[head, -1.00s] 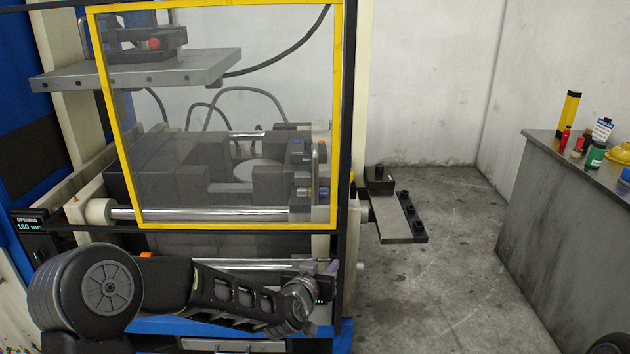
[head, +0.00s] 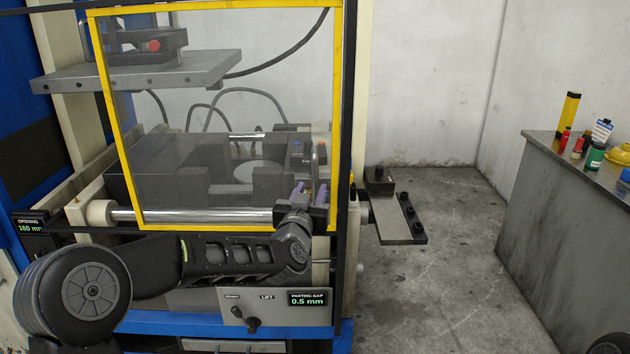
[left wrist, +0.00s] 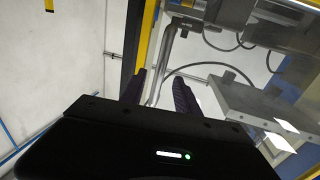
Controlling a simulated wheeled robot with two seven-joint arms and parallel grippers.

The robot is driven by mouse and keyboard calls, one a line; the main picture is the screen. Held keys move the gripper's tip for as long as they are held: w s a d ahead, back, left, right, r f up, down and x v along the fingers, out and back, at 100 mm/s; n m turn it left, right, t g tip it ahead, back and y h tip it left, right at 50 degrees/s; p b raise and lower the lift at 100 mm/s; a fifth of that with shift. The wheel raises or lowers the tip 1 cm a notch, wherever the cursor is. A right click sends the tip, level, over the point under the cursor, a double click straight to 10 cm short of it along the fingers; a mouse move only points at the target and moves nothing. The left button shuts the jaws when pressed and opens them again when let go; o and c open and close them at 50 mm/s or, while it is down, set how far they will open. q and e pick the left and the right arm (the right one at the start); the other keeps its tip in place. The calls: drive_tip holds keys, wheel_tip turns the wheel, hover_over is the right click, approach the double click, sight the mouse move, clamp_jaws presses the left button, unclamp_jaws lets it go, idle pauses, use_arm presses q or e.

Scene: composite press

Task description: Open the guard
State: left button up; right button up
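The guard is a clear panel in a yellow frame (head: 237,228), standing shut across the front of the press. Its grey vertical bar handle (head: 315,160) is near the right edge of the frame. My left gripper (head: 309,190) is open at the lower end of the handle, its purple fingertips pointing up. In the left wrist view, the handle (left wrist: 168,55) runs up between the two spread fingers (left wrist: 160,92). I cannot tell whether the fingers touch it. My right gripper is not in view.
Behind the guard are a raised grey platen (head: 150,72) and a dark mould (head: 165,165). A control panel (head: 265,307) with a lever sits below. A metal bracket (head: 400,228) juts out at the right. A grey bench (head: 560,215) with bottles stands far right, with clear floor between.

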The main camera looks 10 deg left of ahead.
sight(314, 184)
use_arm(q)
drive_tip(key=w+p, duration=0.1)
drive_tip(key=w, duration=0.4)
drive_tip(key=shift+a, duration=0.1)
clamp_jaws()
idle(1.3)
